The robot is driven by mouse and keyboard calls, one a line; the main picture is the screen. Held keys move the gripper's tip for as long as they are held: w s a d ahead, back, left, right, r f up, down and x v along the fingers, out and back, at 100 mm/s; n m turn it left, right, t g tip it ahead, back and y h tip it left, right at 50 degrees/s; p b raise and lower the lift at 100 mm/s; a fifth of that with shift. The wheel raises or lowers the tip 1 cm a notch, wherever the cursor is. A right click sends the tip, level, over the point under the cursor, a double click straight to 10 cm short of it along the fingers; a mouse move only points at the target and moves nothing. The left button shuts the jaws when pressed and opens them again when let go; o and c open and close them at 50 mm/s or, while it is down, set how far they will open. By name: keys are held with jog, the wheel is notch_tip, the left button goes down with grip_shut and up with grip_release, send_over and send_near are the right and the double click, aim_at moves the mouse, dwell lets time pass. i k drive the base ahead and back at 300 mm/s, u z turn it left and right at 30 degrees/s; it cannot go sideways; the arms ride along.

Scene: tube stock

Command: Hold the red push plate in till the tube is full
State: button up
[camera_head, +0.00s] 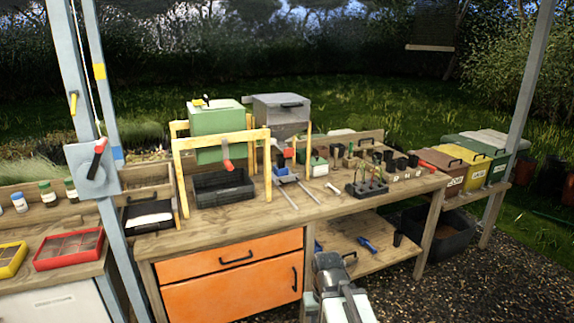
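A green hopper box (220,136) sits in a yellow wooden frame on the bench, with a small red piece (228,165) at its front underside. A grey hopper (283,113) stands to its right, with a small red-and-blue part (280,160) low on its front. I cannot tell which red part is the push plate. Dark tubes stand in a small rack (368,189) on the bench; their fill is too small to see. My gripper (328,262) is low in front of the bench, apart from these things. Its fingers are not clear, so its opening cannot be judged.
A black crate (222,189) sits below the green hopper. Two grey rails (296,190) lie in front of the grey hopper. A grey-blue post (88,190) with a red handle stands at left. Orange drawers (235,280) front the bench; a low shelf (352,250) holds blue tools.

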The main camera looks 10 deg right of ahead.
aim_at(288, 152)
jog(key=i, duration=0.95)
jog(key=u, duration=3.35)
jog(key=k, duration=1.6)
jog(key=z, duration=0.8)
jog(key=i, duration=0.2)
jog(key=z, duration=0.3)
